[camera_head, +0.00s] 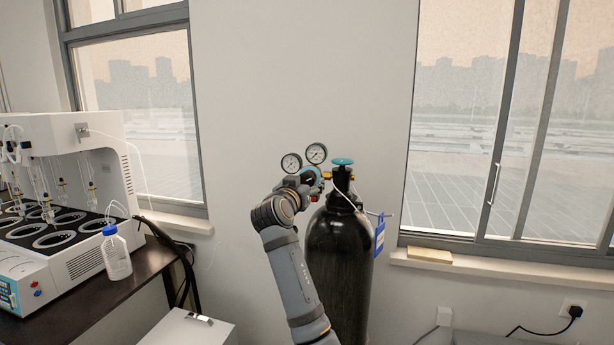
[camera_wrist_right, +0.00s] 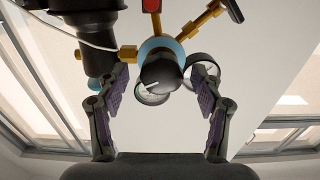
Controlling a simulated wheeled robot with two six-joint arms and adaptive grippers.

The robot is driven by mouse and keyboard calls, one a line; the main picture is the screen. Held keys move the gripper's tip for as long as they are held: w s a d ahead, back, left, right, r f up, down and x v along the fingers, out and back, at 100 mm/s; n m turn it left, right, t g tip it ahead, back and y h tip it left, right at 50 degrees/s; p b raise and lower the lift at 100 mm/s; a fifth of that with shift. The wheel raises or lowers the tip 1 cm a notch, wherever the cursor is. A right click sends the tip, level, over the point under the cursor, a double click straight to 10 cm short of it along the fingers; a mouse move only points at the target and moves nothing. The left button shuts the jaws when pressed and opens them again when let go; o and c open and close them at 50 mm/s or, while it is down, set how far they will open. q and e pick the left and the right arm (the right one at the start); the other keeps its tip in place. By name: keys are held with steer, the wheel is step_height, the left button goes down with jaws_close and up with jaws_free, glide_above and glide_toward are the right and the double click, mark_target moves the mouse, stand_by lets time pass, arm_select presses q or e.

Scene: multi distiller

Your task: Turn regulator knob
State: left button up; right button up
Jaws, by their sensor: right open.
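A black gas cylinder (camera_head: 340,250) stands against the wall in the head view, with a teal valve wheel (camera_head: 342,161) on top. A regulator with two round gauges (camera_head: 291,163) (camera_head: 316,153) is mounted on its left side. In the right wrist view the black regulator knob (camera_wrist_right: 160,73) sits in front of a blue body, with brass fittings (camera_wrist_right: 190,30) around it. My right gripper (camera_wrist_right: 162,85) is open, its two fingers on either side of the knob with visible gaps. In the head view my right gripper (camera_head: 308,181) hides the knob. My left gripper is not in view.
A white distiller (camera_head: 85,245) and a bottle with a blue cap (camera_head: 116,255) stand on a dark table at left. A white box (camera_head: 190,330) is at the lower left.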

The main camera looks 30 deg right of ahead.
steer(key=shift+x, duration=1.05)
steer(key=shift+a, duration=0.1)
steer(key=c, duration=1.2)
steer(key=shift+o, duration=0.2)
steer(key=shift+n, duration=0.3)
steer(key=n+p, duration=0.3)
steer(key=n, duration=0.2)
steer(key=shift+r, duration=0.15)
steer(key=n+p, duration=0.2)
steer(key=n, duration=0.2)
steer(key=shift+n+p, duration=0.8)
steer(key=shift+n, duration=0.1)
